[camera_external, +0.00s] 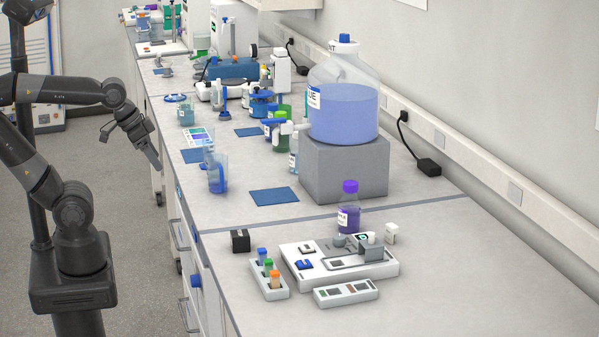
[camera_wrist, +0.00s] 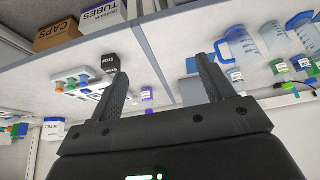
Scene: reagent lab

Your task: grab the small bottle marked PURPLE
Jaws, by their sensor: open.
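The small bottle with a purple cap and purple liquid (camera_external: 348,219) stands upright on the bench, just behind a white instrument. In the external view its label is too small to read. In the wrist view a small purple-topped bottle (camera_wrist: 147,94) shows between my fingers, well beyond them. My gripper (camera_external: 156,165) is open and empty beside the bench's left edge, far left of the bottle. In the wrist view my gripper (camera_wrist: 162,66) has both fingers spread with nothing between them.
A grey block (camera_external: 345,170) carrying a large jug of blue liquid (camera_external: 343,112) stands behind the bottle. The white instrument (camera_external: 340,273) and a vial rack (camera_external: 268,278) are in front. A blue-tinted beaker (camera_external: 217,175) stands near the bench edge.

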